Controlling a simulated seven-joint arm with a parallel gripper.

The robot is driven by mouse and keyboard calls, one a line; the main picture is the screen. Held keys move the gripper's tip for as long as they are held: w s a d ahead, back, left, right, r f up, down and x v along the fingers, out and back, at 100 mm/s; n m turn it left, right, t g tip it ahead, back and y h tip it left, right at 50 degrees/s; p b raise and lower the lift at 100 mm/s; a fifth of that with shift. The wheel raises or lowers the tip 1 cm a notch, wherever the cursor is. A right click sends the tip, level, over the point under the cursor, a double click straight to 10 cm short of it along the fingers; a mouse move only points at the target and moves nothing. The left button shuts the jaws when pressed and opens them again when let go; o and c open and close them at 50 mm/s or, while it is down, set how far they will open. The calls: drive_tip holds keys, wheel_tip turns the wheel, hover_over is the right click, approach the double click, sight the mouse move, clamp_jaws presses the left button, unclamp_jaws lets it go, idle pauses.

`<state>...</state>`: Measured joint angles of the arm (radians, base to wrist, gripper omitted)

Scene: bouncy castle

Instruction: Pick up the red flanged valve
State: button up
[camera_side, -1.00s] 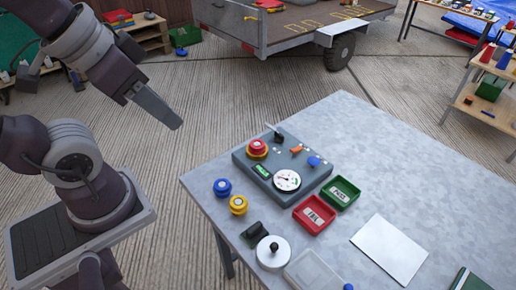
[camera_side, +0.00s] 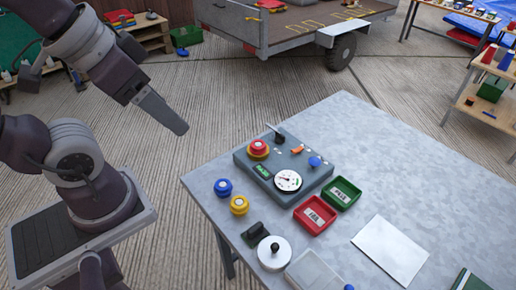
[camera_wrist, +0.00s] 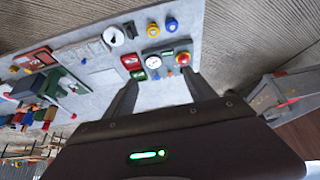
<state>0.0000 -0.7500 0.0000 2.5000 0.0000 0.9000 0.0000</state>
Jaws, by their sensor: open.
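The red flanged valve appears to be the round red piece (camera_side: 258,146) with a yellow ring beneath it, at the back left of a grey control box (camera_side: 268,185). In the wrist view the red piece (camera_wrist: 183,58) shows just beyond the right finger. A blue flanged piece (camera_side: 223,187) and a yellow flanged piece (camera_side: 239,205) of similar shape stand on the table left of the box. My gripper (camera_side: 182,129) is raised off the table's left side, apart from everything. In the wrist view my gripper (camera_wrist: 160,88) has its fingers spread with nothing between them.
The grey table (camera_side: 350,125) also holds a red tray (camera_side: 302,222), a green tray (camera_side: 350,186), a white round lidded item (camera_side: 268,262) and a white sheet (camera_side: 390,245). The control box has a gauge (camera_side: 288,181) and raised switches. A trailer (camera_side: 270,40) stands behind.

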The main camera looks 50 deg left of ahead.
drive_tip(key=n+g, duration=0.5)
drive_tip(key=n, duration=1)
hover_over(258, 144)
wheel_tip(258, 144, down, 18)
drive_tip(key=f, duration=0.2)
drive_tip(key=f+n, duration=0.1)
drive_tip(key=shift+a+f+g, duration=0.3)
drive_tip(key=shift+a+f, duration=0.05)
drive_tip(key=shift+f, duration=0.05)
drive_tip(key=f, duration=0.6)
drive_tip(key=shift+d+f, duration=0.3)
drive_tip(key=shift+d, duration=0.1)
drive_tip(key=shift+c, duration=0.5)
